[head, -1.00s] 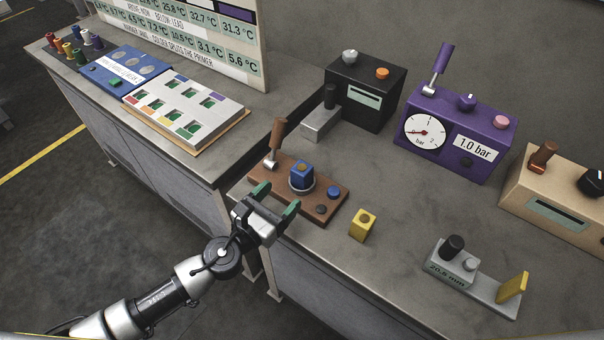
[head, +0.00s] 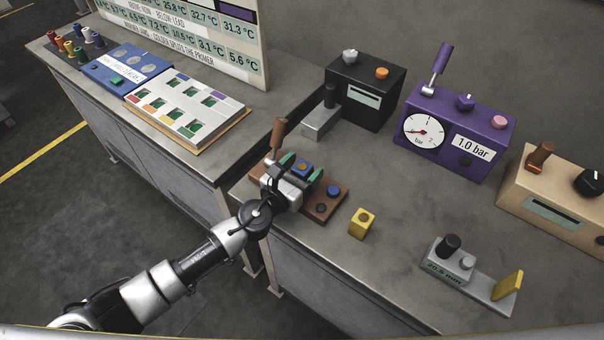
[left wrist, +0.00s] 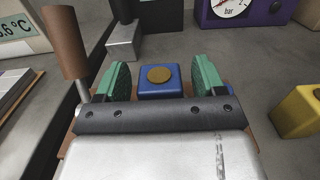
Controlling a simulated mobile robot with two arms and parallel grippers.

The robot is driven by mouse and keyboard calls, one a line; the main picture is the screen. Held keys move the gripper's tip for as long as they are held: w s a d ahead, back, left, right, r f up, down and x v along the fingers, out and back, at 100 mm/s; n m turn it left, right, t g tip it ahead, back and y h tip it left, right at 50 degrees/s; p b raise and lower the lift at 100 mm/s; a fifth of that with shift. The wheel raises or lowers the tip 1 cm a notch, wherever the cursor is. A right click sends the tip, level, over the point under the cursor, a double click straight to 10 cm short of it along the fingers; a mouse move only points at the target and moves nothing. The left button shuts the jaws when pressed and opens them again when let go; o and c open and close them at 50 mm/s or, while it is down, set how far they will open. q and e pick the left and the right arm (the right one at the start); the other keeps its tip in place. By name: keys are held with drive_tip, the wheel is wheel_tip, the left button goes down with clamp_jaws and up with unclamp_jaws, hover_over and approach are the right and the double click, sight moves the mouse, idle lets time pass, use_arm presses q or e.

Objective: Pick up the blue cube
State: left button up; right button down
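The blue cube (head: 303,167) has a round brass-coloured disc on top and sits on the brown fixture (head: 338,192). My left gripper (head: 301,170) is open, with its green-padded fingers on either side of the cube in the head view. In the left wrist view the blue cube (left wrist: 160,82) shows between the two green fingertips (left wrist: 160,76), with a gap visible on each side. The cube's lower part and its seat are hidden behind the gripper. My right gripper is not in view.
A brown lever (head: 277,134) stands close to the left of my gripper. A yellow block (head: 361,223) stands to the right. Black (head: 385,100), purple (head: 480,130) and beige (head: 540,185) devices stand behind and right. A grey gauge (head: 465,280) lies at front right.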

use_arm(q)
drive_tip(key=c, duration=0.9)
